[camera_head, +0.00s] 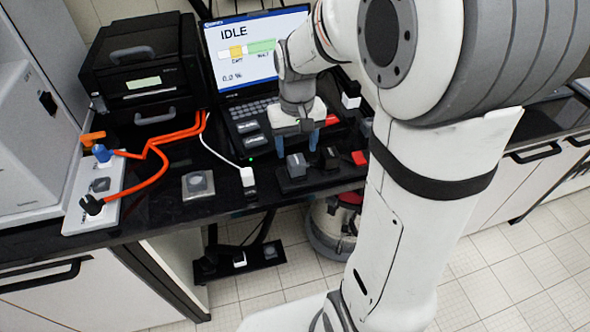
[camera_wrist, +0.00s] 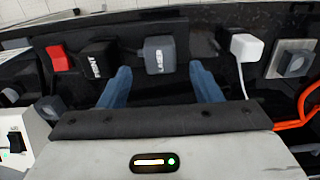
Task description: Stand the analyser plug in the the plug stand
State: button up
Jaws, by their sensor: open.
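A grey plug (camera_wrist: 159,56) lettered LASER stands on the front part of the bench; it also shows in the head view (camera_head: 296,165). I cannot tell whether it is the analyser plug. A dark, low base (camera_head: 290,185) under it may be the plug stand, but its slots are hidden. My gripper (camera_wrist: 161,82) is open and empty, its blue fingers pointing toward the grey plug. In the wrist view the plug appears between the fingertips, with a gap on both sides. In the head view my gripper (camera_head: 297,143) hangs just behind the plug, and nothing is held.
A black plug (camera_wrist: 98,60) lettered PRINT and a red block (camera_wrist: 57,58) stand beside the grey one. On the other side are a white plug (camera_head: 247,177) with a cable and a grey plate (camera_head: 198,185). Orange cables (camera_head: 165,142) run to a socket panel (camera_head: 105,205). A laptop (camera_head: 250,60) stands behind.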

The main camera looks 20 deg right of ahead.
aim_at(296, 159)
notch_tip(296, 159, down, 6)
jog(key=b, duration=0.3)
jog(key=shift+b, duration=0.35)
jog(key=shift+c, duration=0.4)
dwell(0.4)
jog(key=c, duration=1.2)
jog(key=shift+r, duration=0.2)
jog(key=shift+r+p, duration=2.45)
jog(key=shift+r, duration=0.4)
